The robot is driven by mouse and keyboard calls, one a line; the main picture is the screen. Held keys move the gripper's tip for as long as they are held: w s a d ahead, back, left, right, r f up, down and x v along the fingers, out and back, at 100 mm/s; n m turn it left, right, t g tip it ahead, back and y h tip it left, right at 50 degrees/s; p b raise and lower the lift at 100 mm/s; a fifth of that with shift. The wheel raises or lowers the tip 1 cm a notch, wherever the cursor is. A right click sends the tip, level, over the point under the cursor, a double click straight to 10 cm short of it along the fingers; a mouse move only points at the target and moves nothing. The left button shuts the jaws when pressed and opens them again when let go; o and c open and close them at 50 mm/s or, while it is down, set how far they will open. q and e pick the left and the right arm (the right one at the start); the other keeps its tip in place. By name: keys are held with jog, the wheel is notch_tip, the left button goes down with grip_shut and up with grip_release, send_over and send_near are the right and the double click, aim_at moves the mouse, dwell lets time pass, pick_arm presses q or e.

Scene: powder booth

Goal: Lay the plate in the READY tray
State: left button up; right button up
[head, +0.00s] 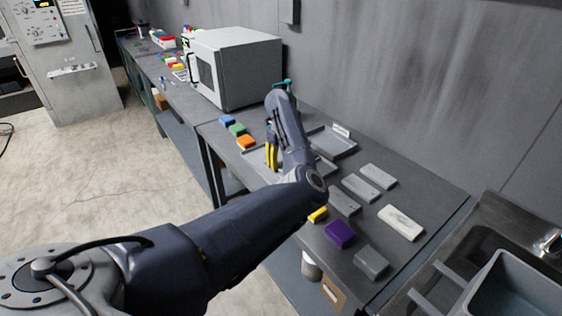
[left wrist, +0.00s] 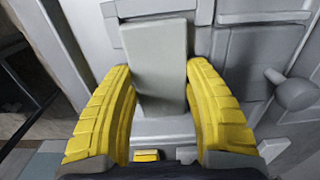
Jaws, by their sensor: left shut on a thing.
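My left gripper (head: 271,155) points down over the left part of the bench, near a shallow grey tray (head: 255,161). In the left wrist view its yellow fingers (left wrist: 163,105) are closed on the sides of a flat grey plate (left wrist: 158,60). I cannot make out the held plate in the head view. Another shallow tray (head: 335,143) lies to the right, partly behind my arm, with a small white label (head: 341,130) at its back edge. The label's text is too small to read, so I cannot tell which tray is READY. My right gripper is not in view.
Blue, green and orange blocks (head: 246,142) line the bench's left edge. Grey plates (head: 378,176), a whitish plate (head: 400,222), a purple block (head: 340,233) and a yellow block (head: 318,215) lie right of my arm. A grey oven (head: 240,65) stands behind; a sink (head: 490,250) is at right.

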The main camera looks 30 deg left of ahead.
pick_arm(q)
jog(key=shift+f, duration=0.15)
jog(key=o, duration=1.5)
notch_tip(320, 180, up, 17)
jog(key=shift+r, duration=0.2)
